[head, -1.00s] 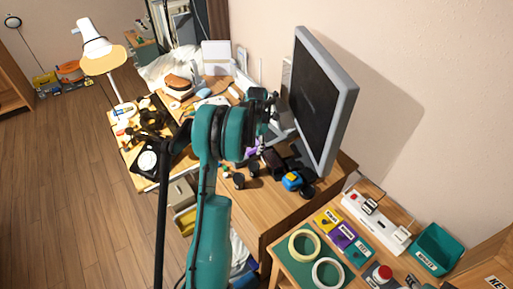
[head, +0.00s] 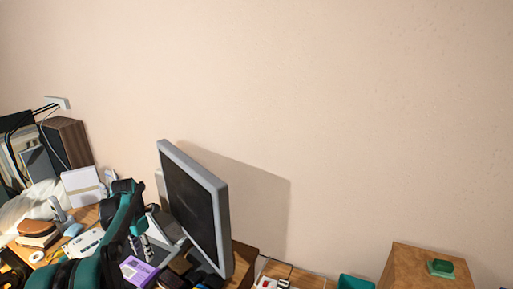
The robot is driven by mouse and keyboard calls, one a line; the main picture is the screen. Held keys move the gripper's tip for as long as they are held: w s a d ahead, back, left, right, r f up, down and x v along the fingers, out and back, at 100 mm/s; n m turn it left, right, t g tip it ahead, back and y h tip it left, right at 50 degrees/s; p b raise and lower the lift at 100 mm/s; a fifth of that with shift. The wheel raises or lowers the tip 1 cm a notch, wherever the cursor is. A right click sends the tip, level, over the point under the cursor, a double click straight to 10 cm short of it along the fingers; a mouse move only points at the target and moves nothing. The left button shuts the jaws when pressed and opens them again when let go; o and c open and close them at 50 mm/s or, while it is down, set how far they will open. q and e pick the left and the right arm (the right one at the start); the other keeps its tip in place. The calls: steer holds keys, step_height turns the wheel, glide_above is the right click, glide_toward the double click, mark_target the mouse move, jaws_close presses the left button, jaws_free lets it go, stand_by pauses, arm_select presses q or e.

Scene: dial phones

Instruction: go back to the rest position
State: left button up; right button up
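My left gripper (head: 137,226) shows at the lower left of the head view, at the end of my teal and black arm. It is over the cluttered desk, left of the monitor (head: 196,208). The fingertips are small and dark against the clutter, so I cannot tell whether they are open or shut, or whether they hold anything. My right gripper is not in view.
The monitor stands close to my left arm. A purple box (head: 138,270) lies below the gripper. A wooden box (head: 425,268) with a green block (head: 440,268) on top stands at lower right. A teal bin (head: 355,282) shows at the bottom edge. The wall above is bare.

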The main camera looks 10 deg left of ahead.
arm_select(q)
steer(key=s+d+r+m+t, duration=0.2)
steer(key=s+d+r+m, duration=0.2)
steer(key=d+m, duration=0.45)
steer(key=s+d+r+m+t, duration=0.1)
steer(key=s+d+r+m, duration=0.35)
steer(key=d+m, duration=0.45)
steer(key=s+d+f+m+t, duration=0.2)
steer(key=s+d+m, duration=0.4)
steer(key=m, duration=0.1)
steer(key=s+d+f+m+t, duration=0.2)
steer(key=s+d+f+m, duration=0.1)
steer(key=s+d+m, duration=0.3)
steer(key=shift+s+f+m, duration=0.3)
steer(key=shift+s+m, duration=0.1)
steer(key=shift+m, duration=0.45)
